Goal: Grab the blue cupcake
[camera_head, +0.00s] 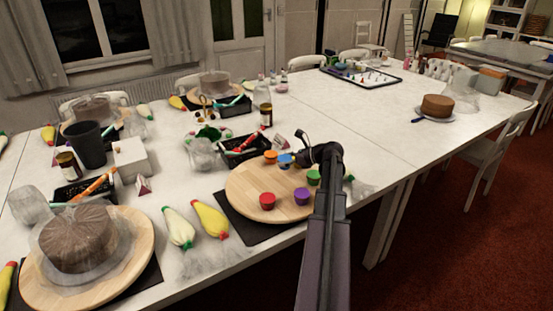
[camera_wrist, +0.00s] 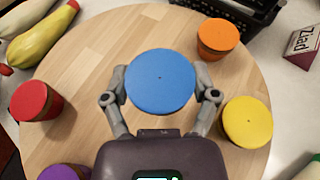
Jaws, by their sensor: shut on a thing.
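The blue cupcake (camera_wrist: 160,80) is between the two fingers of my gripper (camera_wrist: 160,97) in the wrist view, and the fingers are shut on its sides. In the head view the blue cupcake (camera_head: 285,160) shows at the back of the round wooden turntable (camera_head: 240,187), with my gripper (camera_head: 297,157) just to its right. The wrist view looks down on its flat blue top, which hides its base, so I cannot tell whether it still touches the board.
Around it on the turntable are an orange cupcake (camera_wrist: 218,37), a yellow one (camera_wrist: 248,122), a red one (camera_wrist: 36,101), a purple one (camera_head: 302,196) and a green one (camera_head: 314,177). A black basket (camera_head: 240,150) stands behind. Piping bags (camera_head: 211,219) lie left.

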